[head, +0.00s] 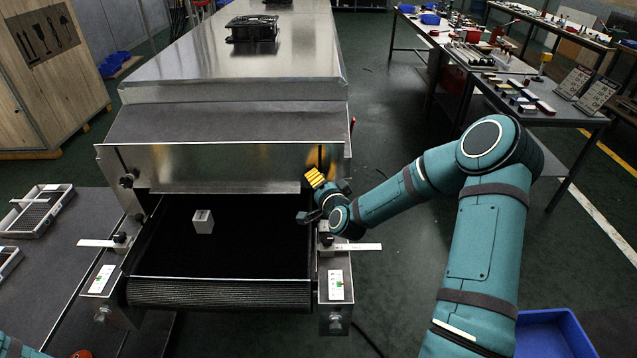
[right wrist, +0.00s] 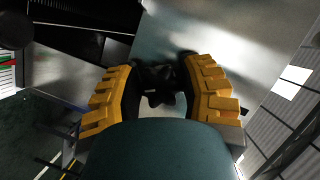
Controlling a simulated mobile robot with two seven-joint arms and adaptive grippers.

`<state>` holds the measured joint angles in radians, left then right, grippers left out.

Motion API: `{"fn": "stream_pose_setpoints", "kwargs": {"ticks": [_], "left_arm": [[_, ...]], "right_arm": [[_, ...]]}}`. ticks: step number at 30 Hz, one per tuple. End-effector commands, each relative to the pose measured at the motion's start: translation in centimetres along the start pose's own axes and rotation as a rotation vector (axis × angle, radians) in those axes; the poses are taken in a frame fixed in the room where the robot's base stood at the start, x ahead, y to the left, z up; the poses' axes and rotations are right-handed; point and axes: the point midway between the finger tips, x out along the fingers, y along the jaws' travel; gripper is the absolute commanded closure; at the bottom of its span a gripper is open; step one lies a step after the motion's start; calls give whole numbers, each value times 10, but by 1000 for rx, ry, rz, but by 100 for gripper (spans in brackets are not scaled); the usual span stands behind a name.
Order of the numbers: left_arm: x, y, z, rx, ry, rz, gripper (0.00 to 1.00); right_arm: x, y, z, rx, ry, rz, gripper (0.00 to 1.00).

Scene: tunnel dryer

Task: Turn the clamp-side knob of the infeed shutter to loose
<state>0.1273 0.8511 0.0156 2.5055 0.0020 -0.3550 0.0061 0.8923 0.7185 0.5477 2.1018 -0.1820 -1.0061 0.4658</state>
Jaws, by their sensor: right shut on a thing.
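The infeed shutter (head: 225,168) is a shiny metal plate across the dryer mouth, above the dark belt. A black knob (head: 127,181) sits at its left end. At its right end my right gripper (head: 318,178) is against the plate, its yellow fingers hiding the knob there in the head view. The right wrist view shows that black lobed knob (right wrist: 158,84) between the two yellow fingers (right wrist: 160,80), which are shut on it. The knob's turn angle cannot be read. My left gripper is out of view; only a bit of my left arm shows at the lower left.
A pale grey block (head: 203,222) sits on the dark belt (head: 255,240). Metal side rails flank it, with white strips and a labelled plate (head: 336,285) on the right rail. A blue bin (head: 555,335) stands at lower right. Cluttered workbenches stand at the back right.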

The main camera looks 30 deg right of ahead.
Motion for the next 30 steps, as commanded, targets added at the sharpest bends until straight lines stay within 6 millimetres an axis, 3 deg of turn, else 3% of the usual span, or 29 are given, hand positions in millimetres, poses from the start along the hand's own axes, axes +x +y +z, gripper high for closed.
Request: {"fn": "stream_pose_setpoints", "kwargs": {"ticks": [23, 24, 26, 27, 30], "left_arm": [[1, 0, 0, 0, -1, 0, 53], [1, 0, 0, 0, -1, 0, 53], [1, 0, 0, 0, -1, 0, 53], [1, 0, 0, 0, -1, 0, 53], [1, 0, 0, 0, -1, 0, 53]], "right_arm": [[-1, 2, 2, -102, -4, 46, 95], [-1, 2, 2, -102, -4, 46, 53], [-1, 2, 2, -102, -4, 46, 32], [0, 2, 1, -102, -4, 46, 27], [0, 1, 1, -102, -3, 45, 27]]}}
